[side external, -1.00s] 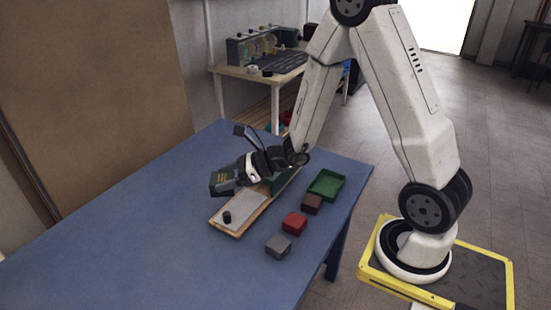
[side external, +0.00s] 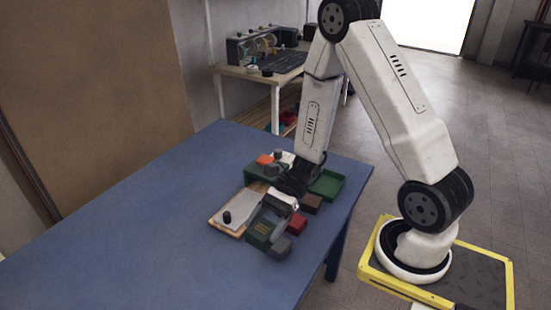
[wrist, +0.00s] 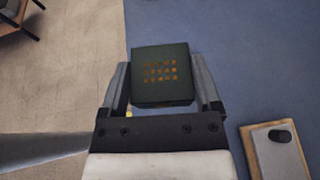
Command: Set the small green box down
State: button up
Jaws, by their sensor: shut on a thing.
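The small green box (side external: 262,228) is dark green, with a grid of orange marks on one face in the wrist view (wrist: 161,72). My gripper (side external: 272,216) is shut on it, with one finger on each side in the wrist view (wrist: 163,88).
A wooden board with a white plate (side external: 236,211) and a black knob (side external: 227,217) lies to the left. A partly hidden red box (side external: 298,222), a brown box (side external: 312,204) and a green tray (side external: 331,184) line the right. Free table lies left and front.

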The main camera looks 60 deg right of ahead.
jog(key=s+d+f+n+g+h, duration=0.1)
jog(key=s+d+n+g+h, duration=0.35)
jog(key=s+n+g, duration=0.35)
jog(key=s+d+f+n+g+h, duration=0.1)
jog(key=s+d+n+g+h, duration=0.2)
jog(key=s+d+n+g, duration=0.5)
jog(key=s+d+n+t+h, duration=0.2)
jog(key=s+d+n+h, duration=0.35)
jog(key=d+h, duration=0.4)
jog(key=w+d+f+n+t+h, duration=0.2)
jog(key=w+d+n+t+h, duration=0.7)
jog(key=n, duration=0.7)
jog(key=shift+w+d+f+t+h, duration=0.25)
jog(key=shift+w+d+t+h, duration=0.15)
jog(key=shift+w+d+t, duration=1.55)
jog(key=shift+w, duration=0.1)
